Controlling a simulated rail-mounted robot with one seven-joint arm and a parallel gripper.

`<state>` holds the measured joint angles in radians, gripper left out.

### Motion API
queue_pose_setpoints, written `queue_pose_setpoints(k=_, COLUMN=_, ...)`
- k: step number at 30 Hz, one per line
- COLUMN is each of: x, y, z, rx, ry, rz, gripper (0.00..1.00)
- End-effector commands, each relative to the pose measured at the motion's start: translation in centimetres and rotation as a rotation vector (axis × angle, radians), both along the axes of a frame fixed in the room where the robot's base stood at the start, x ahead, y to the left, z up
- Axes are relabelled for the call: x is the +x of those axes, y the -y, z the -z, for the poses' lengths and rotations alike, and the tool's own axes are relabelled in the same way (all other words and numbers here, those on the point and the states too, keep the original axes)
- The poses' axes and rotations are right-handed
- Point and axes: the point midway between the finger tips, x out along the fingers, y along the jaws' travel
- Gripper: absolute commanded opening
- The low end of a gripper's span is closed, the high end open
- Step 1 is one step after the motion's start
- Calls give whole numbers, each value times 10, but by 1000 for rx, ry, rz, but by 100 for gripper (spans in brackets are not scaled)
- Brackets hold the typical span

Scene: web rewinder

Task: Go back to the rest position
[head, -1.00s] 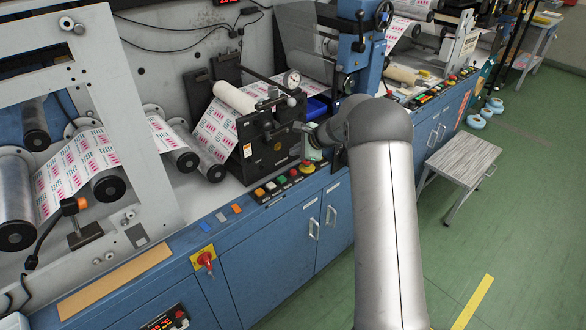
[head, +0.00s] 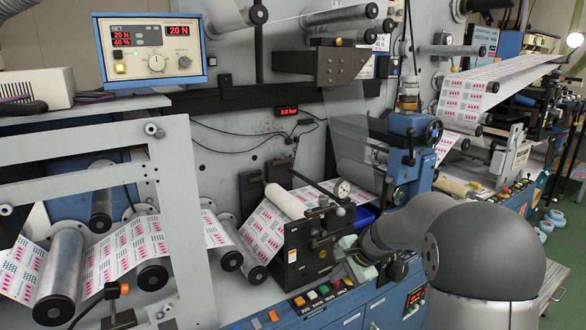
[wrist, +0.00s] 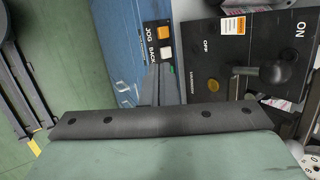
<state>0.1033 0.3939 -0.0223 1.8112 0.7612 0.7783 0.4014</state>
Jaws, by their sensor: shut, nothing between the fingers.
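My arm reaches in from the lower right of the head view. My gripper is mostly hidden there behind my wrist, just right of the black nip unit (head: 312,248). In the wrist view my gripper (wrist: 160,70) is shut, its fingers together with nothing between them. The fingers point toward the button panel (wrist: 152,38) marked JOG and BACK. To the right is the black ON/OFF plate (wrist: 225,65) with a black-knobbed lever (wrist: 276,71). The fingers look apart from the lever; I cannot tell their exact clearance from the panel.
A row of colored buttons (head: 322,290) runs along the front of the blue cabinet (head: 380,308). A blue post with a handwheel (head: 434,131) stands behind my wrist. Printed web (head: 128,247) runs over rollers at the left. A tension display (head: 150,50) hangs upper left.

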Motion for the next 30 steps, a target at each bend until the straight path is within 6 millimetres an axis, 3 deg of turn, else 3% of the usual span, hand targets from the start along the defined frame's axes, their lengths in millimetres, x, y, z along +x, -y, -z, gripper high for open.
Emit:
queue_pose_setpoints(k=1, x=-35, y=-5, z=-14, rx=-60, ry=10, rz=-93, gripper=0)
queue_pose_setpoints(k=3, x=-84, y=-8, z=-24, rx=-150, ry=16, rz=-233, gripper=0)
queue_pose_setpoints(k=9, x=-221, y=0, z=-31, rx=-400, ry=16, rz=-623, gripper=0)
queue_pose_setpoints(k=12, x=-275, y=10, z=-25, rx=-501, ry=6, rz=-783, gripper=0)
queue_pose_setpoints(k=15, x=-312, y=20, z=-18, rx=-574, ry=-4, rz=-897, gripper=0)
queue_pose_setpoints(k=18, x=-332, y=26, z=-13, rx=-617, ry=-13, rz=-965, gripper=0)
queue_pose_setpoints(k=21, x=-340, y=29, z=-11, rx=-634, ry=-17, rz=-991, gripper=0)
queue_pose_setpoints(k=30, x=-340, y=29, z=-11, rx=-635, ry=-17, rz=-992, gripper=0)
